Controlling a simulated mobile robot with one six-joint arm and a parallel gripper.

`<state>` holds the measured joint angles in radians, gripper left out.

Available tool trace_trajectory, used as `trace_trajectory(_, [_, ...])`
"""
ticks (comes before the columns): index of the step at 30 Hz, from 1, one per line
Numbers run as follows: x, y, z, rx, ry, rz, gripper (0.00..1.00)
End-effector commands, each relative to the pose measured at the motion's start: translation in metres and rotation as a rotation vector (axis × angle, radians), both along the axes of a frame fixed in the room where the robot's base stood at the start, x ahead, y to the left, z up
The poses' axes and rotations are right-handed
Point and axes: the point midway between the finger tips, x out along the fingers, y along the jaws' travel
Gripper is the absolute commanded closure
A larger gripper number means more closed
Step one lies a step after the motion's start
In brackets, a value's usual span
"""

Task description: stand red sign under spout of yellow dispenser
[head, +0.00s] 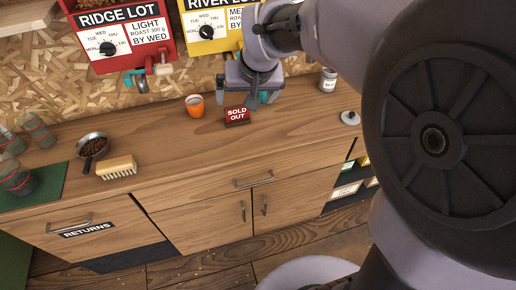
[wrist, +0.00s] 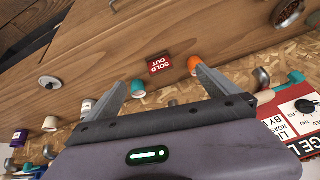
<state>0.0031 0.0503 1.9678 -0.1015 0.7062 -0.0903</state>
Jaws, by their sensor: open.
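The red sign (head: 237,116), reading SOLD OUT, stands on the wooden counter; it also shows in the wrist view (wrist: 160,64). The yellow dispenser (head: 207,30) hangs on the chipboard wall behind it, its top out of frame. Its spout is hidden behind my gripper and arm in the head view, and I cannot pick it out for certain in the wrist view. My gripper (head: 252,94) is above the counter, close behind the sign in the head view. In the wrist view my open fingers (wrist: 160,78) are empty, with the sign beyond and between the tips.
A grey lid (head: 350,118) and a jar (head: 328,80) are at right. A pan of beans (head: 92,146) and a brush (head: 117,167) lie left. Counter before the sign is clear.

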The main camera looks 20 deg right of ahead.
Motion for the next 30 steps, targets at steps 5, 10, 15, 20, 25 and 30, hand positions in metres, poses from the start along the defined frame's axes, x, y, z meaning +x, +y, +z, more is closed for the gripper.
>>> trace_trajectory(5, [-0.159, 0.016, 0.028, 0.139, 0.004, -0.109, 0.0])
trace_trajectory(10, [-0.238, 0.028, 0.009, 0.222, 0.02, -0.161, 0.0])
trace_trajectory(15, [-0.25, 0.03, 0.003, 0.236, 0.026, -0.17, 0.0])
trace_trajectory(20, [-0.249, 0.029, -0.002, 0.234, 0.026, -0.17, 0.0])
trace_trajectory(25, [-0.249, 0.029, 0.0, 0.234, 0.025, -0.169, 0.0])
trace_trajectory(30, [-0.249, 0.029, 0.0, 0.234, 0.025, -0.169, 0.0])
